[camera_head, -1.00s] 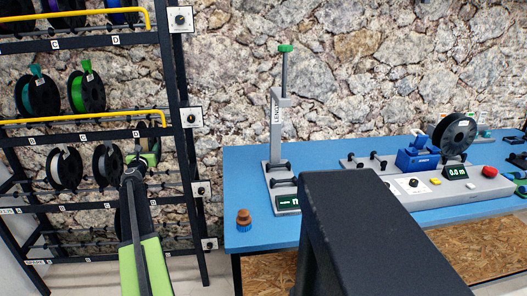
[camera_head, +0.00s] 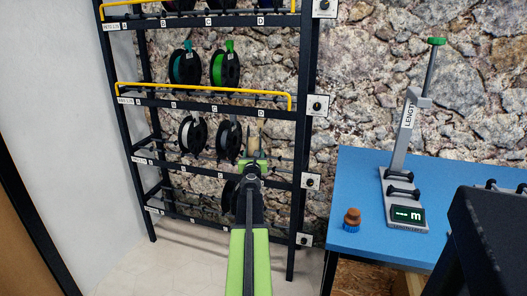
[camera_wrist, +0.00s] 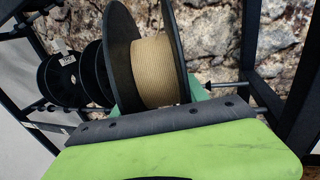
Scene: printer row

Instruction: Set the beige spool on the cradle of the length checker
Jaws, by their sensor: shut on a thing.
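The beige spool (camera_wrist: 158,70), tan filament between dark flanges, is held in my gripper in the wrist view; teal finger parts show at both sides. In the head view the spool (camera_head: 253,138) and my gripper (camera_head: 252,165) are at the rack's third row, right end. I cannot tell whether the spool still touches the rack. The length checker (camera_head: 406,145) stands on the blue table at the right, with a tall post, a green top and a display reading "--- m". Its cradle (camera_head: 402,187), with dark rollers at its base, is empty.
The dark rack (camera_head: 305,140) holds several spools, including a white one (camera_head: 194,134) and a green one (camera_head: 225,68). A yellow bar (camera_head: 200,88) crosses above the third row. A brown and blue knob-like object (camera_head: 351,220) stands on the blue table (camera_head: 362,180). Floor between rack and table is clear.

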